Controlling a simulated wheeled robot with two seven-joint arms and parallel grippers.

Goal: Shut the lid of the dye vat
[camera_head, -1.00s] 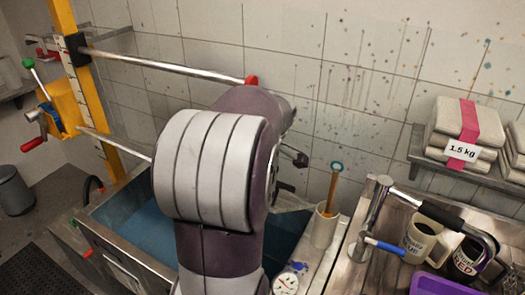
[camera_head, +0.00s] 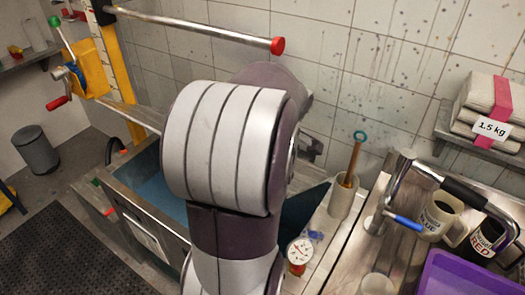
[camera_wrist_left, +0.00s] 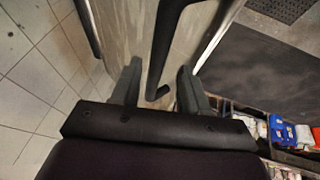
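The dye vat is a steel tank (camera_head: 137,225) with blue dye (camera_head: 160,192) inside, left of centre in the head view. My left arm covers much of it, and its lid cannot be made out clearly there. In the left wrist view, a brownish metal panel (camera_wrist_left: 135,28), perhaps the lid, carries a black bar handle (camera_wrist_left: 163,50). My left gripper (camera_wrist_left: 160,88) is open. The free end of the bar lies between its fingers, with a gap visible on both sides. In the head view the left gripper is hidden behind my arm. My right gripper is not in view.
A steel rod with a red tip (camera_head: 277,45) crosses above the vat from a yellow post (camera_head: 112,55).

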